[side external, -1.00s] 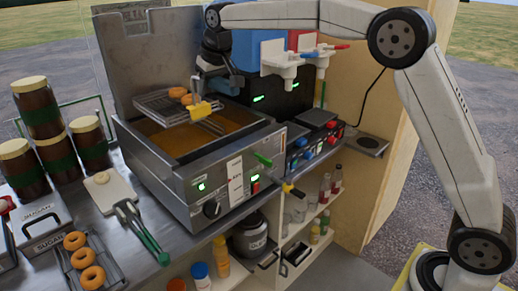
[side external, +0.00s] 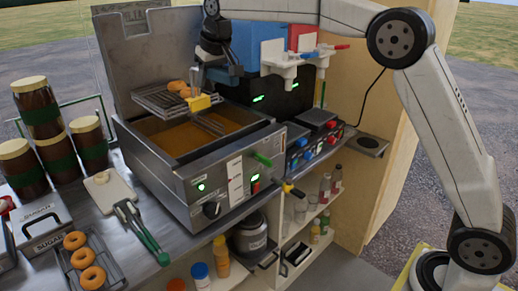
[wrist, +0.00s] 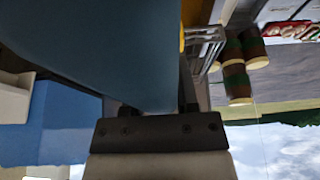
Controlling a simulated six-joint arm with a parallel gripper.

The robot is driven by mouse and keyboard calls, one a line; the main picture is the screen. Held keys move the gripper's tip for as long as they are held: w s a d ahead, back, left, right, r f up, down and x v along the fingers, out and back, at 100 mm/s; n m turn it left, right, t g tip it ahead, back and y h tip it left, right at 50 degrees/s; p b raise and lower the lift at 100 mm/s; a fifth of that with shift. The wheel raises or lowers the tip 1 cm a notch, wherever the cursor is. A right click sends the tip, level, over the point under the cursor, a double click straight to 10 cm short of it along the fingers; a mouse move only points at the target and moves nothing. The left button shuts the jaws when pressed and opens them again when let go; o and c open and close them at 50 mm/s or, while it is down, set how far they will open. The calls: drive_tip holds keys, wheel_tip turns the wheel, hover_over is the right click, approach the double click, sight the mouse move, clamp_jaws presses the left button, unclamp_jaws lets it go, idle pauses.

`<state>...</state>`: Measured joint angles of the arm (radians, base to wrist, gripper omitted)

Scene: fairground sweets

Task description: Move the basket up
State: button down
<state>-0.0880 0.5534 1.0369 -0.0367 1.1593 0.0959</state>
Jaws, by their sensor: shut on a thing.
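The wire fryer basket (side external: 160,100) hangs above the oil in the steel fryer (side external: 210,180), with ring doughnuts (side external: 180,87) in it. Its yellow grip (side external: 200,103) is at the right, near end. My gripper (side external: 197,87) is shut on the basket at this grip end; the exact contact is hard to see. In the wrist view, wire of the basket (wrist: 206,35) shows at the top, beside a sliver of yellow. A large blue shape (wrist: 100,45) hides much of that view.
A steel lid (side external: 150,55) stands upright behind the basket. Blue and red dispensers (side external: 262,45) with white taps are close to the right of my gripper. Jars (side external: 40,110), a tray of doughnuts (side external: 95,285) and tongs (side external: 140,230) are at the left.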

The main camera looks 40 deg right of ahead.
wheel_tip(320, 180, down, 9)
drive_tip(key=s, duration=0.3)
idle(1.7)
drive_tip(key=shift+r, duration=0.1)
idle(0.7)
drive_tip(key=shift+f, duration=1.55)
